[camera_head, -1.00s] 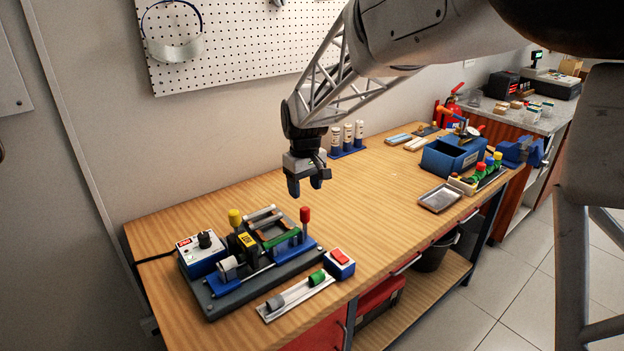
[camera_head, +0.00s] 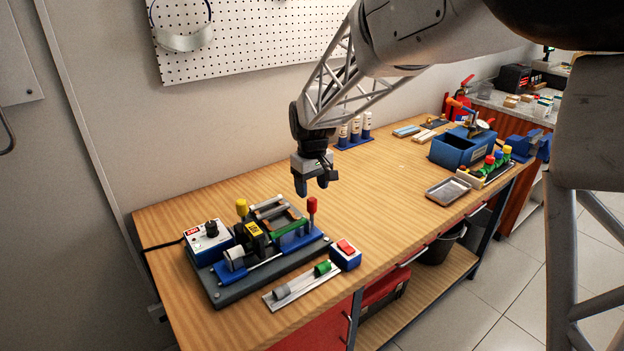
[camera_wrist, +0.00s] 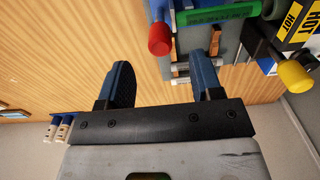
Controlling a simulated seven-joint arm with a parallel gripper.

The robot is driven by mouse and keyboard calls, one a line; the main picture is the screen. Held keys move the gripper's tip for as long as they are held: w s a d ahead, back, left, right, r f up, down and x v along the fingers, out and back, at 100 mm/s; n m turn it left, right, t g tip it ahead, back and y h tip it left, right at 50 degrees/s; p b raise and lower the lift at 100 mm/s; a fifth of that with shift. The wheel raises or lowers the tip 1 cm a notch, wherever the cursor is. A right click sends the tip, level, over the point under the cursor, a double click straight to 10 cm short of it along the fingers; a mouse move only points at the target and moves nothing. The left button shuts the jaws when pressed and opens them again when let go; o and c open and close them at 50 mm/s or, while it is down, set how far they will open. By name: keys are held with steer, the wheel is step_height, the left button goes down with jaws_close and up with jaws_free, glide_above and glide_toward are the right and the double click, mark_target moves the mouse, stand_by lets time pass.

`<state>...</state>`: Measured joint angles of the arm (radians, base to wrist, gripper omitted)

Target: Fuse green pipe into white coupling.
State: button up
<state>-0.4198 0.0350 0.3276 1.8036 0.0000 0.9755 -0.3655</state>
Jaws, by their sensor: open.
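The green pipe (camera_head: 290,228) lies across the clamp on the right side of the fusion machine (camera_head: 226,294). In the wrist view the green pipe (camera_wrist: 222,14) is at the top. A white-grey cylinder, apparently the white coupling (camera_head: 234,258), sits at the left side of the machine. My gripper (camera_head: 312,184) hangs above the back right of the machine, pointing down, open and empty. In the wrist view my gripper (camera_wrist: 162,72) shows two blue fingers wide apart. The red-topped post (camera_head: 312,205) appears close to the fingers, between them and the green pipe.
A yellow-topped lever (camera_head: 241,208) and a black heater with a HOT label (camera_head: 253,229) stand on the machine. A control box (camera_head: 207,240) is left. A strip holding grey and green pieces (camera_head: 302,286) and a red-switch box (camera_head: 345,255) lie in front. The middle table is clear.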

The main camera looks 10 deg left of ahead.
mark_target(312, 199)
steer(key=shift+f, duration=3.15)
steer(key=c, duration=0.8)
